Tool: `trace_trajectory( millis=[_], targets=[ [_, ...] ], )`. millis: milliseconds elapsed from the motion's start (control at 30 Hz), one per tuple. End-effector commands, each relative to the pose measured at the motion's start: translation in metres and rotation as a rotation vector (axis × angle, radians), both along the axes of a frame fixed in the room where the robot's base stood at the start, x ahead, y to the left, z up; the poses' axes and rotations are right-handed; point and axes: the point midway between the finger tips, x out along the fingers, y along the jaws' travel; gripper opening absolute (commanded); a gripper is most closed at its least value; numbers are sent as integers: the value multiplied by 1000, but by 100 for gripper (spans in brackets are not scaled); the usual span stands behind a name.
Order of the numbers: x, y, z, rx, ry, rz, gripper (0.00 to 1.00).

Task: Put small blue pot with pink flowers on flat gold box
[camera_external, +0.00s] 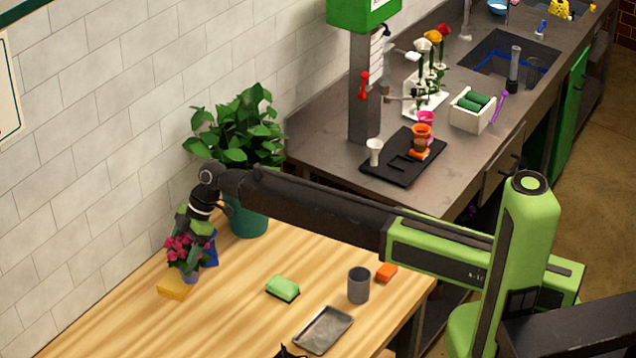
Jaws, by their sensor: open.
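The small blue pot (190,275) with pink flowers (184,250) is upright near the wall on the wooden table. The flat gold box (172,289) lies right below and in front of it. The pot overlaps the box's back right part in the picture; I cannot tell whether it rests on the box or just behind it. My gripper (198,242) points down right at the flowers and is open. The leaves and blooms hide most of its fingers. A darker blue piece (211,248) shows just right of the flowers; I cannot tell what it is.
A large leafy plant in a green pot (249,222) stands close behind my gripper. A green sponge (282,289), a grey cup (359,285), an orange block (386,272) and a metal tray (323,330) are on the right. The table's front left is clear.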

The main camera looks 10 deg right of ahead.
Motion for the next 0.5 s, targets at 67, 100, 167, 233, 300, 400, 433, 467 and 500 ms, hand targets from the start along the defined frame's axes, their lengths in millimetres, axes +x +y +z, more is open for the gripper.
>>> trace_trajectory(
  millis=[67, 100, 167, 233, 300, 400, 433, 467, 500],
  targets=[
    [0, 0, 0, 0, 0, 0, 71],
    [0, 0, 1, 0, 0, 0, 71],
    [0, 0, 3, 0, 0, 0, 71],
    [1, -2, 9, 0, 0, 0, 71],
    [2, -6, 18, 0, 0, -1, 71],
    [6, -14, 36, 0, 0, -1, 71],
    [8, -17, 42, 0, 0, -1, 71],
    [9, -20, 49, 0, 0, -1, 71],
    [11, -24, 58, 0, 0, -1, 71]
  ],
)
